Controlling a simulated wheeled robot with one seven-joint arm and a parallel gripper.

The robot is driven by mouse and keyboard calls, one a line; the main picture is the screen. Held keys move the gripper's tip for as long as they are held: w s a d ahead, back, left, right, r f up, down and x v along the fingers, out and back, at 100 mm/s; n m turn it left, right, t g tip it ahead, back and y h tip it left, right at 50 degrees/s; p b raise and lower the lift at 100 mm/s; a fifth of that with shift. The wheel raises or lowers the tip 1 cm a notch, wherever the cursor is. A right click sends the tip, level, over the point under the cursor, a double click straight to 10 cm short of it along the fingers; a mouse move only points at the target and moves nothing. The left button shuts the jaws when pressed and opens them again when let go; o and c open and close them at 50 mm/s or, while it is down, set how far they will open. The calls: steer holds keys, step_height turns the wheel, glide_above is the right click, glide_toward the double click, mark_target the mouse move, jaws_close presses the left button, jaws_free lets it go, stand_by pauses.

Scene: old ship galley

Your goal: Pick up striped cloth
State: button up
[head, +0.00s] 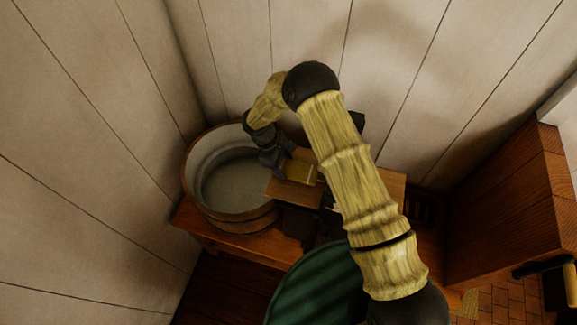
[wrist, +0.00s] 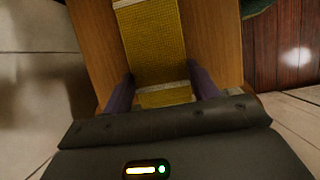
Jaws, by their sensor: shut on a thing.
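The striped cloth (wrist: 153,45) is yellow with white bands and runs up the middle of the wrist view over a brown wooden surface (wrist: 213,40). My gripper (wrist: 162,90) has one dark finger on each side of the cloth's near end and is shut on it. In the head view the cloth (head: 301,172) shows as a small yellow patch on the wooden top, right of the tub. My gripper (head: 278,160) is there at its left end, partly hidden by my wrist. I cannot tell whether the cloth is lifted clear of the wood.
A round wooden tub (head: 262,218) stands on a low wooden bench (head: 215,236), close left of my gripper. A green rounded object (head: 318,285) is in front. A wooden cabinet (head: 505,205) stands at right. Plank walls (head: 230,60) close off the back and left.

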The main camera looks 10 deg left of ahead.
step_height(320, 180, up, 10)
steer(key=b, duration=0.4)
steer(key=shift+f, duration=0.15)
stand_by(0.4)
steer(key=f+b, duration=0.1)
steer(key=f, duration=0.1)
steer(key=f+b, duration=0.3)
steer(key=f, duration=0.2)
steer(key=shift+d, duration=0.35)
steer(key=shift+b+x, duration=0.9)
steer(key=shift+x, duration=0.35)
steer(key=shift+f, duration=0.15)
